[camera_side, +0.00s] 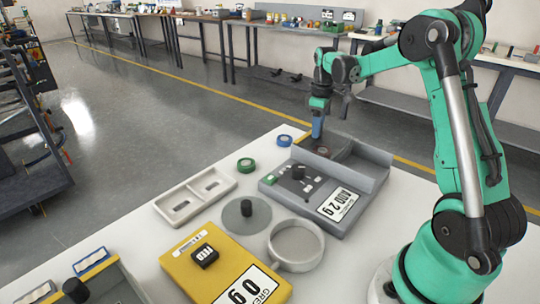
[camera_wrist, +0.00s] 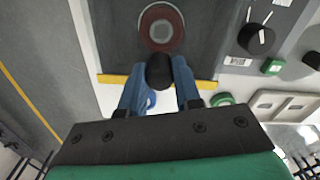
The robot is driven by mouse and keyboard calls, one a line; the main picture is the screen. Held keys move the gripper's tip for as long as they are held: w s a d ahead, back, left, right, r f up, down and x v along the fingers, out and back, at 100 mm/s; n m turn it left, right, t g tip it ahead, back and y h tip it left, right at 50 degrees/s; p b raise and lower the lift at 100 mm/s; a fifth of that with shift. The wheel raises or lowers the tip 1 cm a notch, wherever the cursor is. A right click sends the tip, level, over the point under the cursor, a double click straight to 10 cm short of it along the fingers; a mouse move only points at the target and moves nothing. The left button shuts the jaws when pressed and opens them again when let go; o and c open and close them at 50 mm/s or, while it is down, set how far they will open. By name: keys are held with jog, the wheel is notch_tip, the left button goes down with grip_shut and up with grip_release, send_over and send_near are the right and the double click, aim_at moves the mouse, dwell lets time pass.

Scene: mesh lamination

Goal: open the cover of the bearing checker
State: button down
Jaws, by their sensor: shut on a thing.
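The bearing checker is a grey device (camera_side: 268,187) with a display reading in grams, at the centre right of the side view. Its dark grey recessed bay at the back holds a round reddish-brown ringed part, seen in the wrist view (camera_wrist: 161,27). My gripper (camera_side: 317,134) points down at the back end of the checker. In the wrist view my gripper's blue fingers (camera_wrist: 160,85) are shut on a black round knob (camera_wrist: 159,70) by a yellow edge strip (camera_wrist: 115,80). Whether the cover is lifted, I cannot tell.
A white two-pocket tray (camera_side: 195,195), green roll (camera_side: 245,165), blue roll (camera_side: 284,141), grey disc with black knob (camera_side: 240,217), round grey dish (camera_side: 296,245) and yellow scale (camera_side: 190,268) share the white table. Free table lies left of the green roll.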

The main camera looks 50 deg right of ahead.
aim_at(352, 138)
jog(key=s, duration=0.9)
jog(key=c, duration=0.6)
grip_release()
notch_tip(352, 138, up, 6)
jog(key=shift+f, duration=0.15)
jog(key=shift+a, duration=0.1)
